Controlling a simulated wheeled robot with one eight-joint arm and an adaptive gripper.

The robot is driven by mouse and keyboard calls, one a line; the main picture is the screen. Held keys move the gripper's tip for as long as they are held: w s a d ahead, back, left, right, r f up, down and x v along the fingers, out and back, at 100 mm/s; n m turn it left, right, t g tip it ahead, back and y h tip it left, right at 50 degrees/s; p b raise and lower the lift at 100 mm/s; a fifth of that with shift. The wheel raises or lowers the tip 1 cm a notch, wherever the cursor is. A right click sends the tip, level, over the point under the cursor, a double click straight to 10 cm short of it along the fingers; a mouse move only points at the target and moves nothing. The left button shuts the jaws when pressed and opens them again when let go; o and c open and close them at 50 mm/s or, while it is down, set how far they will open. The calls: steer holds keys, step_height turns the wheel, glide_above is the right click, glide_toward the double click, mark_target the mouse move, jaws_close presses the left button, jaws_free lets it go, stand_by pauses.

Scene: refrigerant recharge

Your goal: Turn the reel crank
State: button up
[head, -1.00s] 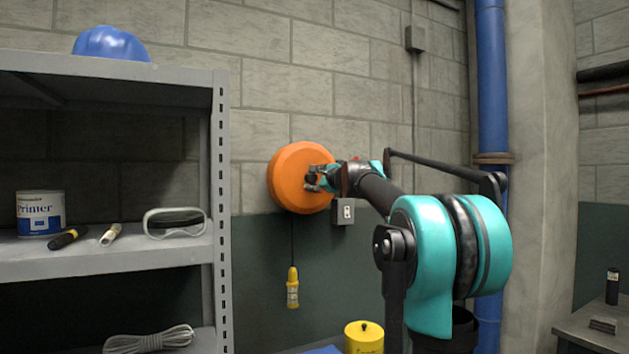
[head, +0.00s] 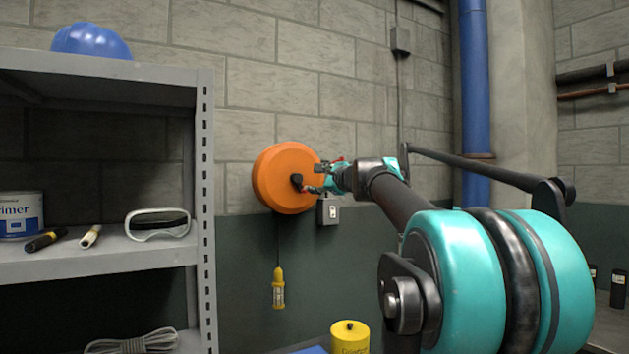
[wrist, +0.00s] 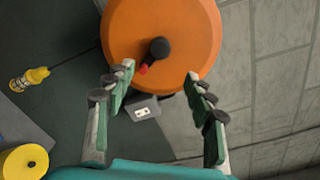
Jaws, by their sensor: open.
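The orange reel (head: 286,178) is mounted on the block wall, left of my gripper in the head view. It also fills the top middle of the wrist view (wrist: 188,38). Its crank shows as a dark knob (wrist: 159,47) with a red part beside it, on the reel's face; the knob also shows in the head view (head: 297,180). My gripper (wrist: 160,75) is open and empty. Its two fingers point toward the reel, with the knob ahead of the gap between them. I see no finger touching the knob.
A grey outlet box (head: 328,211) is just below the reel. A yellow work light (head: 279,290) hangs under it on a cord. A grey shelf (head: 205,200) stands left. A yellow canister (head: 349,338) is low in front. A blue pipe (head: 474,100) runs right.

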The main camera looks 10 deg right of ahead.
steer(key=n, duration=2.1)
glide_toward(299, 179)
steer(key=x, duration=0.9)
steer(key=shift+a, duration=0.1)
steer(key=c, duration=1.2)
steer(key=shift+o, duration=0.2)
